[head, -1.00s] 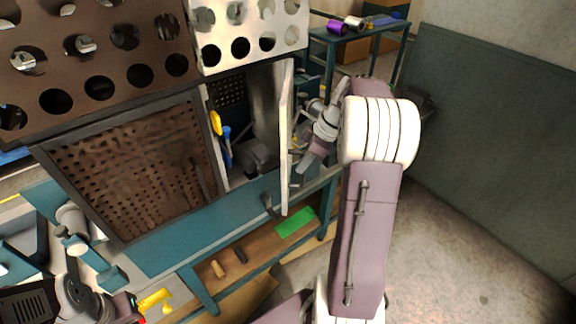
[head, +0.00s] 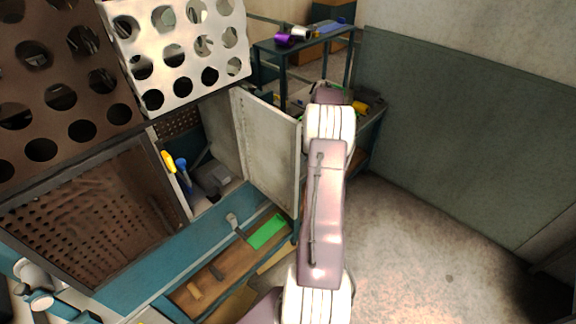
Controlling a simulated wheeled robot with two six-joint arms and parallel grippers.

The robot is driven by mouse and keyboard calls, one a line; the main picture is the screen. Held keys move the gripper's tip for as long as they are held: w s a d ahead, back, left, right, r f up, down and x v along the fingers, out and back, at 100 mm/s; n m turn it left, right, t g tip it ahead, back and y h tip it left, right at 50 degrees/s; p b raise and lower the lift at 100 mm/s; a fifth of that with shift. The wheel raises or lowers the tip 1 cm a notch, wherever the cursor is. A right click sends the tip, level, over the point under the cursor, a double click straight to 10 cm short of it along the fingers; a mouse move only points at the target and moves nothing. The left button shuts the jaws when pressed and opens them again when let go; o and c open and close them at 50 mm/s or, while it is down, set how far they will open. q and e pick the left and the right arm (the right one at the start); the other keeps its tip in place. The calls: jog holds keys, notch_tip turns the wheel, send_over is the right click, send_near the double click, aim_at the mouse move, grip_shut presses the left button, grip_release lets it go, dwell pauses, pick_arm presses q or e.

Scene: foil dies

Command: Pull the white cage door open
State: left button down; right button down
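The white cage door (head: 268,146) stands wide open in the head view, swung out to the right from its hinge side. The open cage compartment (head: 207,165) shows a yellow-handled tool, a blue-handled tool and a grey object inside. My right arm comes up from the bottom right, with its upper end just right of the door's outer edge. My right gripper is hidden behind the arm and door. My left gripper is out of the frame; only part of my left arm shows at the lower left corner.
A brown mesh door (head: 90,215) is closed left of the compartment. A lower shelf holds a green mat (head: 268,232) and small tools. A rack (head: 305,55) with spools stands behind. The floor at right is clear.

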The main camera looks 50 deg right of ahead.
jog(key=shift+d, duration=0.2)
dwell(0.3)
jog(key=c, duration=1.5)
grip_release()
jog(key=shift+w, duration=0.1)
jog(key=shift+o, duration=0.2)
jog(key=v, duration=0.9)
jog(key=shift+p, duration=0.4)
jog(key=shift+a, duration=0.1)
